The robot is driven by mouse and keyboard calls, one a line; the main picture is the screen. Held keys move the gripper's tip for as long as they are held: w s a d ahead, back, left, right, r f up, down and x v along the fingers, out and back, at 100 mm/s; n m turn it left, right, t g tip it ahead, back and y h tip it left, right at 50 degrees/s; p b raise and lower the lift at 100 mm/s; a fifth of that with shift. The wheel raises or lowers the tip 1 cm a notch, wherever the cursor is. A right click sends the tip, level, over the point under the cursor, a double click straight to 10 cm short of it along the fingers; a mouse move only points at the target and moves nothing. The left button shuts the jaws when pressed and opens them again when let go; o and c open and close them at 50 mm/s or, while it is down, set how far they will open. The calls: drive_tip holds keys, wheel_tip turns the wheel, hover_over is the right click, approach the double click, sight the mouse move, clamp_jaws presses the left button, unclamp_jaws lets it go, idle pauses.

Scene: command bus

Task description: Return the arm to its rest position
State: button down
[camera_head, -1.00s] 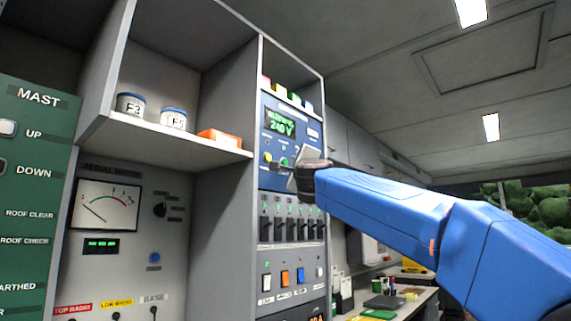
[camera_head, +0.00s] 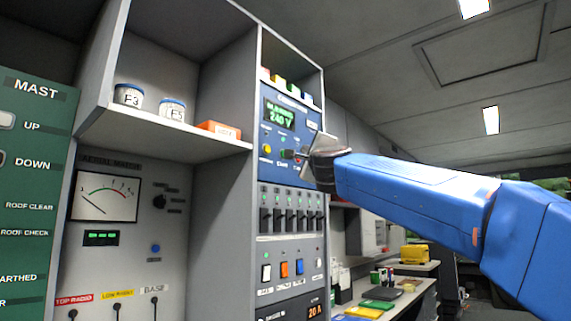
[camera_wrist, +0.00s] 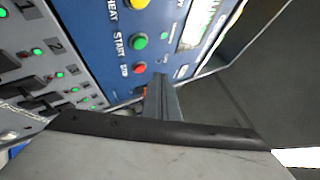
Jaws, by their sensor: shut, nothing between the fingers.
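My blue arm reaches in from the right in the head view. My gripper (camera_head: 297,155) is at its end, in front of the right part of the blue generator panel (camera_head: 272,172), and it covers some of that panel. Its fingers are shut and hold nothing. In the wrist view the grey fingers (camera_wrist: 160,98) point toward the blue panel, close to the red button (camera_wrist: 139,68) below the green START button (camera_wrist: 138,41). I cannot tell whether the fingertips touch the panel.
Switch rows (camera_head: 290,212) lie below the blue panel. A shelf (camera_head: 160,138) at the left holds two labelled tins and an orange box (camera_head: 218,129). A desk (camera_head: 405,303) with small items stands at the lower right. The space under the ceiling (camera_head: 420,120) is free.

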drive_tip(key=s+d+f+n+g, duration=0.35)
drive_tip(key=s+f+n, duration=0.2)
drive_tip(key=f, duration=0.75)
drive_tip(key=s+d+f+n+g+y, duration=0.1)
drive_tip(key=s+d+f+n+g, duration=0.35)
drive_tip(key=f, duration=0.85)
drive_tip(key=s+d+f+n+g, duration=0.2)
drive_tip(key=s+d+f+n, duration=0.25)
drive_tip(key=s+f, duration=0.6)
drive_tip(key=s+d+f+n+g+h, duration=0.1)
drive_tip(key=s+d+f+g+h, duration=0.1)
drive_tip(key=s+d+f, duration=0.2)
drive_tip(key=s+d+f+n+g+h, duration=0.2)
drive_tip(key=s+d+f, duration=0.3)
drive_tip(key=s+f, duration=0.6)
drive_tip(key=s+d+f+n+g+h, duration=0.1)
drive_tip(key=s+d+f+g, duration=0.2)
drive_tip(key=f, duration=1.8)
drive_tip(key=s+d, duration=0.2)
drive_tip(key=s, duration=0.3)
drive_tip(key=shift+s+f+n+g+h, duration=0.2)
drive_tip(key=shift+f+n+g+h, duration=0.1)
drive_tip(key=shift+n+h, duration=0.1)
